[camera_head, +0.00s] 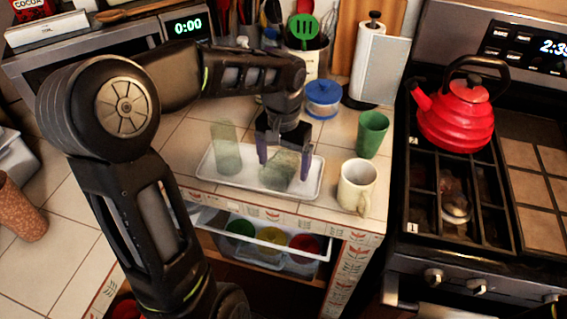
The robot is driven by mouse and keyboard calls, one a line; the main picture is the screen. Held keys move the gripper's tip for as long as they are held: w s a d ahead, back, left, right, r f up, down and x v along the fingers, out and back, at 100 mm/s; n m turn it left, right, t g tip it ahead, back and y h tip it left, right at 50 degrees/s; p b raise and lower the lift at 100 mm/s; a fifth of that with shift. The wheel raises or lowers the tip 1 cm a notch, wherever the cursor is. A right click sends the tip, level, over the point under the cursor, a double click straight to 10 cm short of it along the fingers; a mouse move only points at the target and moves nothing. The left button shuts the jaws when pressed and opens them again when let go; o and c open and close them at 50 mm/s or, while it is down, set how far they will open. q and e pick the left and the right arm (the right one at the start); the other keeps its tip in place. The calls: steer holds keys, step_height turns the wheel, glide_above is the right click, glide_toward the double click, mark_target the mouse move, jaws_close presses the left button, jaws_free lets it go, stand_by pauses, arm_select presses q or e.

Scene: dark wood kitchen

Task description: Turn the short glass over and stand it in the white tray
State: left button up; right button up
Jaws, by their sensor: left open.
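The short glass (279,173) is clear and greenish and sits on the right part of the white tray (313,177). It looks somewhat tilted, and I cannot tell which end is its mouth. My left gripper (283,163) comes down over it from behind, open, with one finger on each side of the glass. Whether the fingers touch it is not clear. A taller clear greenish glass (225,150) stands upright on the left part of the tray. My right gripper is out of view.
A cream mug (356,186) stands right of the tray, near the counter edge, with a green cup (371,134) behind it. A blue-lidded container (323,99) and a paper towel roll (378,65) are at the back. An open drawer (265,240) with colored bowls lies below.

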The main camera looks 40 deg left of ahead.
mark_target(284, 155)
arm_select(q)
steer(key=shift+c, duration=0.2)
stand_by(0.4)
steer(key=c, duration=1.8)
step_height(284, 155, up, 10)
steer(key=shift+r, duration=0.1)
steer(key=shift+f+b, duration=0.2)
steer(key=shift+b, duration=0.15)
